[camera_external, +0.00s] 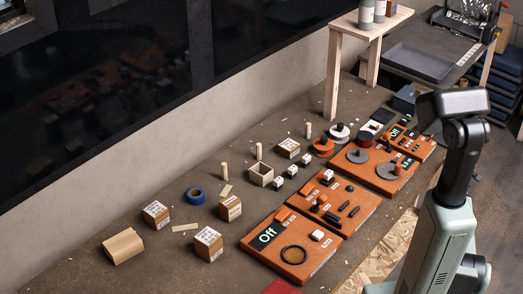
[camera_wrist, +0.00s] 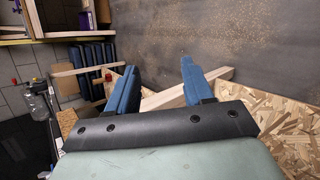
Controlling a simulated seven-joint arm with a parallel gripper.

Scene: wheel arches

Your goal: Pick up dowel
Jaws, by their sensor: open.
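Several short pale wooden dowels stand upright on the dark table in the external view: one by the back edge (camera_external: 308,130), one in the middle (camera_external: 258,151) and one further front-left (camera_external: 225,171). My gripper (camera_wrist: 157,84) shows in the wrist view with its two blue fingers wide apart and nothing between them. No dowel can be made out in the wrist view. In the external view my arm stands at the right, well apart from the dowels, and the gripper's fingers cannot be made out there.
An open wooden box (camera_external: 260,181), a blue tape roll (camera_external: 196,196) and several labelled wooden blocks (camera_external: 208,245) lie around the dowels. Orange boards (camera_external: 331,263) with parts line the table's front. A wooden shelf (camera_external: 333,75) stands behind.

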